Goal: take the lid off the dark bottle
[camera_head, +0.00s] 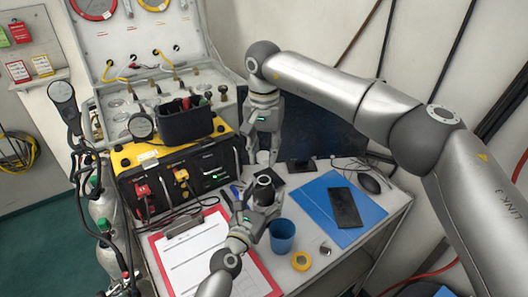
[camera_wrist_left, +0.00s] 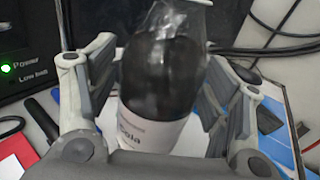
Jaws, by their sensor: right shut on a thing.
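The dark bottle (camera_wrist_left: 160,75), with a white label at its lower part, stands between the fingers of my left gripper (camera_wrist_left: 158,95) in the left wrist view. Those fingers are spread on both sides of it, and firm contact does not show. In the head view my left gripper (camera_head: 258,195) is low over the table and hides most of the bottle. My right gripper (camera_head: 263,148) points down just above it, shut on a small white piece (camera_head: 263,157) that looks like the lid. Whether the lid is still on the bottle's neck cannot be seen.
A blue cup (camera_head: 282,236) and a yellow tape roll (camera_head: 301,261) stand at the front. A red clipboard (camera_head: 200,262) lies left; a blue folder (camera_head: 322,205) with a dark phone (camera_head: 344,207) lies right. The yellow-black panel case (camera_head: 180,165) stands close on the left.

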